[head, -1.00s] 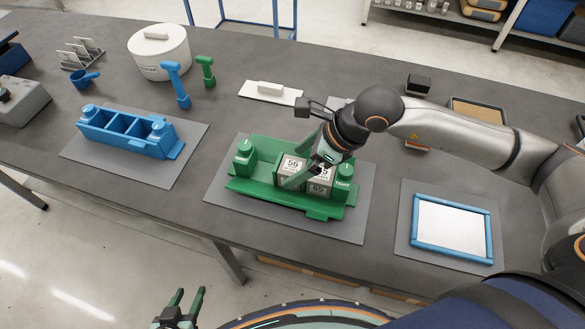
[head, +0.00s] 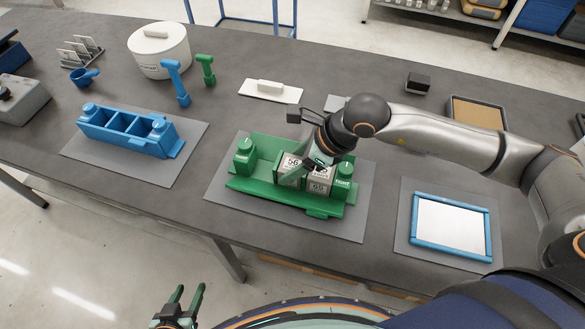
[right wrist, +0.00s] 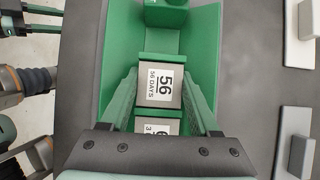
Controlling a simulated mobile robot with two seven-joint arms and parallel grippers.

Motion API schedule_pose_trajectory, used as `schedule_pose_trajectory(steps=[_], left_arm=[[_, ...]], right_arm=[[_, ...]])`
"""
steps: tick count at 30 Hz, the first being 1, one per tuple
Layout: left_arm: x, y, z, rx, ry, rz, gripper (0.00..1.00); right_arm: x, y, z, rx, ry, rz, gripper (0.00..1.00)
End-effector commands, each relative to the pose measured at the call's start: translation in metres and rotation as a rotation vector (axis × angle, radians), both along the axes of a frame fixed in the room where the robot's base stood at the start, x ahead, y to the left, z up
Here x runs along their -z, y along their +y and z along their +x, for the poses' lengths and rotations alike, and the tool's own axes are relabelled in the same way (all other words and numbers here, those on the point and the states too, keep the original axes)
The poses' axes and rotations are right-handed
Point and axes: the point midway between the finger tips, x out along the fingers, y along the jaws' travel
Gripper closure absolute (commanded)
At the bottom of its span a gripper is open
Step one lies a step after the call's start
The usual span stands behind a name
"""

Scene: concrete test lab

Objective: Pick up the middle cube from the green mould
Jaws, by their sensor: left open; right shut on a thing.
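The green mould (head: 262,190) sits on a grey mat. A grey cube with a white label "56" (head: 290,166) is in its middle. It also shows in the right wrist view (right wrist: 160,84) between green partitions. A second labelled cube (head: 319,186) stands beside it to the right, partly hidden by my gripper. My right gripper (head: 304,169) is lowered into the mould from above. In the right wrist view its fingers flank the "56" cube and are shut on it. The cube still sits in the mould. My left gripper (head: 182,298) is open and empty in front of the table.
A blue mould (head: 125,128) stands left on another mat. A blue-framed tray (head: 450,225) lies right. A white pot (head: 158,50), a blue mallet (head: 175,82), a green mallet (head: 206,70) and a white float (head: 268,90) stand behind. The bare mat surrounds the green mould.

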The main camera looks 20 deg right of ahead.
Motion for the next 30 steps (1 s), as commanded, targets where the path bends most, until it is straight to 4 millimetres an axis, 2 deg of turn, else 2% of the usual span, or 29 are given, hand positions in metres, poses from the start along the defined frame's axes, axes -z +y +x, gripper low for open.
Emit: schedule_pose_trajectory(steps=[1,9,21,26,30], left_arm=[[0.0,0.0,0.0,0.0,-0.001,0.0,0.5],[0.0,0.0,0.0,0.0,-0.001,0.0,0.5],[0.0,0.0,0.0,0.0,-0.001,0.0,0.5],[0.001,0.0,0.0,0.0,-0.001,0.0,0.5],[0.003,0.0,0.001,0.0,-0.001,0.0,0.5]], right_arm=[[0.0,0.0,0.0,0.0,0.0,0.0,0.7],[0.0,0.0,0.0,0.0,0.0,0.0,1.0],[-0.006,0.0,0.001,0.0,-0.005,0.003,1.0],[-0.03,0.0,0.001,-0.002,-0.009,0.002,1.0],[-0.06,0.001,0.002,-0.002,-0.01,0.003,1.0]])
